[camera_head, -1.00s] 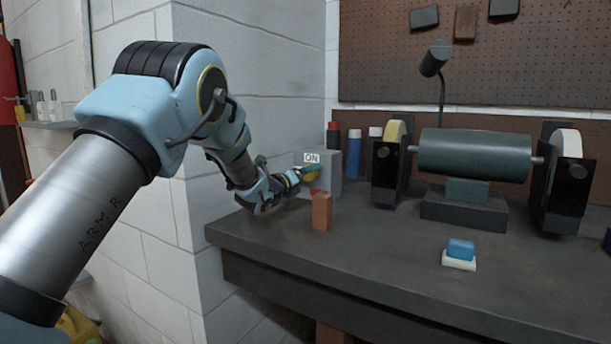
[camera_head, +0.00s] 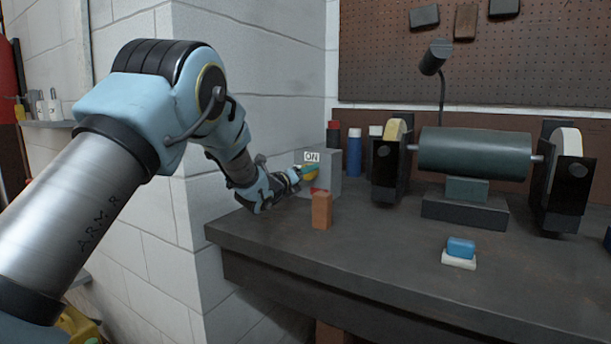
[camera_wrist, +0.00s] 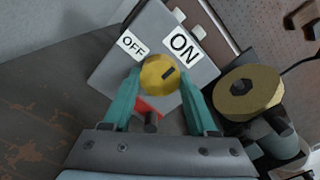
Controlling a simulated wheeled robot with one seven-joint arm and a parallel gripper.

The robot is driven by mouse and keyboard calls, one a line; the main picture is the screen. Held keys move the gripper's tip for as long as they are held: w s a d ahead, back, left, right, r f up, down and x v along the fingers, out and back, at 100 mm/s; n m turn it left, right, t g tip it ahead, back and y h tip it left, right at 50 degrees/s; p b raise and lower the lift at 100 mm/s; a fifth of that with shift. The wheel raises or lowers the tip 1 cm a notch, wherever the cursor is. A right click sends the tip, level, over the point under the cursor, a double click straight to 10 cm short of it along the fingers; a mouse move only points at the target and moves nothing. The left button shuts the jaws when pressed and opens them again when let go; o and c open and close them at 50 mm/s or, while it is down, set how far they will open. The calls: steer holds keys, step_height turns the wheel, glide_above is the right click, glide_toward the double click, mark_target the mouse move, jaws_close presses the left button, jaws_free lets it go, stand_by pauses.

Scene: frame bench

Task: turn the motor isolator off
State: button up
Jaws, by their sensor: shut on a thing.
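The motor isolator is a grey box (camera_head: 328,180) at the back left of the bench, against the wall. In the wrist view its grey face (camera_wrist: 112,77) carries an OFF label (camera_wrist: 133,45) on the left and an ON label (camera_wrist: 183,48) on the right. A round yellow knob (camera_wrist: 158,75) sits below the labels, and its dark mark points up and right, towards ON. My gripper (camera_wrist: 159,80) has its green fingers on both sides of the knob, closed on it. In the head view my gripper (camera_head: 302,174) covers part of the box front.
A red part (camera_wrist: 149,106) shows below the knob. A brown block (camera_head: 321,210) stands close in front of the box. Bottles (camera_head: 354,152) and a bench grinder (camera_head: 474,154) stand to the right. A blue block on a white base (camera_head: 459,265) lies on the otherwise clear bench front.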

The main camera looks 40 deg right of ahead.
steer(key=n+b, duration=0.3)
steer(key=b, duration=0.1)
steer(key=shift+f+n, duration=0.2)
steer(key=shift+n, duration=0.2)
steer(key=n+b, duration=0.2)
steer(key=n, duration=0.2)
steer(key=shift+r+n+b, duration=0.1)
steer(key=shift+n+b, duration=0.2)
steer(key=shift+b, duration=0.05)
steer(key=n+b, duration=0.1)
steer(key=n, duration=0.3)
steer(key=shift+r, duration=0.1)
steer(key=n, duration=0.5)
steer(key=shift+n, duration=0.3)
steer(key=o, duration=1.4)
steer(key=shift+c, duration=0.2)
steer(key=shift+a, duration=0.1)
